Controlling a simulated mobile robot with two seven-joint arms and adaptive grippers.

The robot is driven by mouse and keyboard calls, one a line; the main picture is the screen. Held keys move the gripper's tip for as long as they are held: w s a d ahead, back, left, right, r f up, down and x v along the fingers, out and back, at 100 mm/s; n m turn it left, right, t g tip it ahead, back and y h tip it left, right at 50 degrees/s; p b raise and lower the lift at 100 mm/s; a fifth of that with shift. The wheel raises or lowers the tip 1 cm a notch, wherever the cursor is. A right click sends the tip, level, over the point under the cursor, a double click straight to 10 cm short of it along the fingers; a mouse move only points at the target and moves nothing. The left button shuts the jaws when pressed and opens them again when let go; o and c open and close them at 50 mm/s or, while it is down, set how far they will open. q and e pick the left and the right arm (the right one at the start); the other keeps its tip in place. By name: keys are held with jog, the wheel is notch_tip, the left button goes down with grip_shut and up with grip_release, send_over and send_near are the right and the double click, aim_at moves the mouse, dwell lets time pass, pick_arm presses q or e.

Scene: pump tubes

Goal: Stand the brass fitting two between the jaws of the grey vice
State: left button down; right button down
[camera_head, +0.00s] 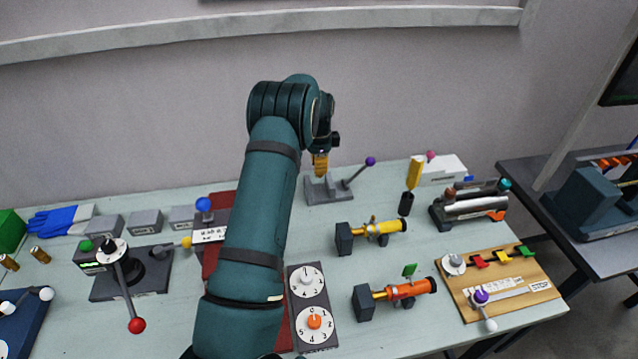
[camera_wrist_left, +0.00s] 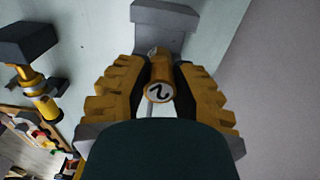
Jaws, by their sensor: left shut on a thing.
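My left gripper (camera_head: 320,164) points down just above the grey vice (camera_head: 322,196). In the left wrist view the left gripper (camera_wrist_left: 162,80) is shut on brass fitting two (camera_wrist_left: 152,72), whose round end facing the camera bears a "2". The fitting's far end points toward the grey vice, part of which shows in the wrist view (camera_wrist_left: 163,14). I cannot tell whether the fitting touches the vice or is between its jaws. The vice has a lever with a purple knob (camera_head: 370,161) on its right. My right gripper is not in view.
Two other brass fittings (camera_head: 40,255) stand at the far left. A yellow-handled tool (camera_head: 414,173) stands upright right of the vice, and a yellow pump tube (camera_head: 385,227) lies in front. My left arm covers the middle of the bench.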

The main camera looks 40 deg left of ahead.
pick_arm(q)
jog(key=shift+f, duration=3.5)
jog(key=c, duration=0.8)
grip_release()
jog(key=shift+f, duration=0.1)
jog(key=shift+c, duration=0.2)
notch_tip(320, 180, up, 12)
jog(key=shift+r, duration=0.15)
